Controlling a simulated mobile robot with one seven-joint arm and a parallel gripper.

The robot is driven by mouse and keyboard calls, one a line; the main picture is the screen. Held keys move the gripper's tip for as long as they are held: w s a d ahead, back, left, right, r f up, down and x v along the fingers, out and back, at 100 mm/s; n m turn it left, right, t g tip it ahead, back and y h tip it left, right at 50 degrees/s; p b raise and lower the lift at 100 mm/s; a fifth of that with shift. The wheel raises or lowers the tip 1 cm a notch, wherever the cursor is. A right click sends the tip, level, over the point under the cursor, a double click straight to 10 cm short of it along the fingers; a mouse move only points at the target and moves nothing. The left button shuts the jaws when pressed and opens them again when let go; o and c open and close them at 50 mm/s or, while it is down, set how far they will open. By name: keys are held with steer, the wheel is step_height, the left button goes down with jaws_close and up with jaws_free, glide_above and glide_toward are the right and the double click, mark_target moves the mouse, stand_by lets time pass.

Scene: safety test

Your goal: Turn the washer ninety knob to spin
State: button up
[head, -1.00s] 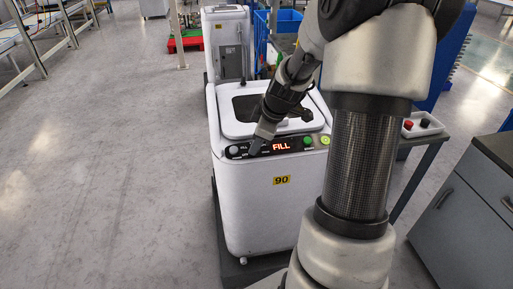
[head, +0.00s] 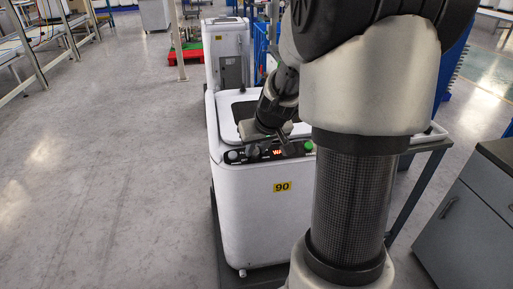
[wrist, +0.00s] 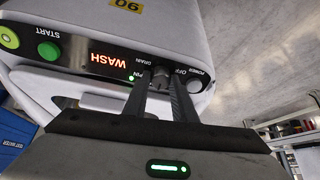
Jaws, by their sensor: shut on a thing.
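The white washer (head: 245,215) with a yellow "90" label stands in front of me in the head view. Its dark control panel (wrist: 75,55) appears upside down in the wrist view, with the red display (wrist: 119,58) reading WASH. The selector knob (wrist: 160,76) sits among the OFF, DRAIN and partly covered SPIN labels. A small green light is lit beside the SPIN label. My gripper (wrist: 161,88) is shut on the knob, one finger on each side. In the head view my gripper (head: 258,143) is at the panel's left part and hides most of the knob.
A green START button (wrist: 48,52) and a round POWER button (wrist: 194,85) flank the knob and display. A second white machine (head: 226,55) stands behind the washer. A grey cabinet (head: 465,215) is at the right. The floor at left is clear.

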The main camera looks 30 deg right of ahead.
steer(key=m+p, duration=0.2)
steer(key=shift+a+r+m+h, duration=0.2)
steer(key=shift+m+h, duration=0.1)
steer(key=shift+m, duration=0.1)
steer(key=m+p, duration=0.3)
steer(key=p, duration=0.1)
steer(key=shift+m+h+p, duration=0.3)
steer(key=shift+m+h, duration=0.1)
steer(key=m+p, duration=0.3)
steer(key=shift+g+h, duration=0.3)
steer(key=shift+f+m+p, duration=0.2)
steer(key=shift+m+p, duration=0.95)
steer(key=shift+m, duration=0.05)
steer(key=o, duration=1)
steer(key=shift+o, duration=0.2)
